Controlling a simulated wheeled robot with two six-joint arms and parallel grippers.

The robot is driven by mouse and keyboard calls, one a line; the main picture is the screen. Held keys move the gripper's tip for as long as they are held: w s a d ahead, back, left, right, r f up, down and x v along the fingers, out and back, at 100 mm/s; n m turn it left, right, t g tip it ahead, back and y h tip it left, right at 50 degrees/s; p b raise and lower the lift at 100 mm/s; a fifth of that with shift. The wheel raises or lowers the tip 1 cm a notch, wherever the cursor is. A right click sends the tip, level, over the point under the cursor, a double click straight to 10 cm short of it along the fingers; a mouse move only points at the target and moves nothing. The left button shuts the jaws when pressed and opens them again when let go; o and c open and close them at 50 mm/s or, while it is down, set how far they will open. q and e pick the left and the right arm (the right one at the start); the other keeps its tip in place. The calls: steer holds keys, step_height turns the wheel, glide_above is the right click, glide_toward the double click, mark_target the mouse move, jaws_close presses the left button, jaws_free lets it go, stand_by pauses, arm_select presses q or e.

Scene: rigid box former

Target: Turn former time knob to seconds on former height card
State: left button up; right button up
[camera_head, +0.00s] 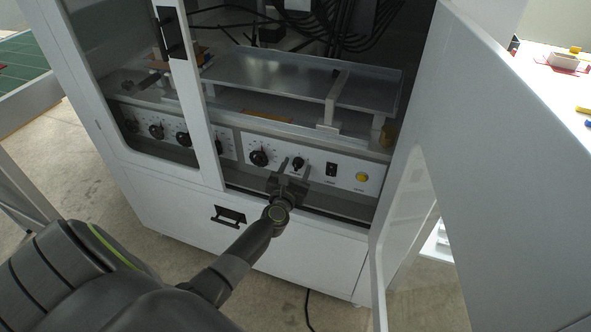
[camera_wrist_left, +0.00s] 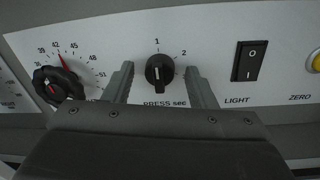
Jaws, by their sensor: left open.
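The time knob, black and labelled "PRESS sec", sits on the white control panel in the left wrist view (camera_wrist_left: 160,70) and in the head view (camera_head: 298,163). The marks 1 and 2 are readable above it; a short pale line shows on its lower face. My left gripper (camera_head: 295,168) is open in front of the panel, its fingers on either side of the knob in the left wrist view (camera_wrist_left: 159,76). I cannot tell whether they touch it. I cannot make out a height card. My right gripper is not in view.
A larger dial (camera_wrist_left: 57,86) with numbers from the thirties to 51 is left of the knob. A black light switch (camera_wrist_left: 250,61) and a yellow button (camera_head: 361,176) are to the right. The open white door (camera_head: 480,150) stands right of my arm. A metal tray (camera_head: 290,78) is above.

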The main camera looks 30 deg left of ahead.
arm_select(q)
steer(key=c, duration=1)
steer(key=shift+o, duration=0.2)
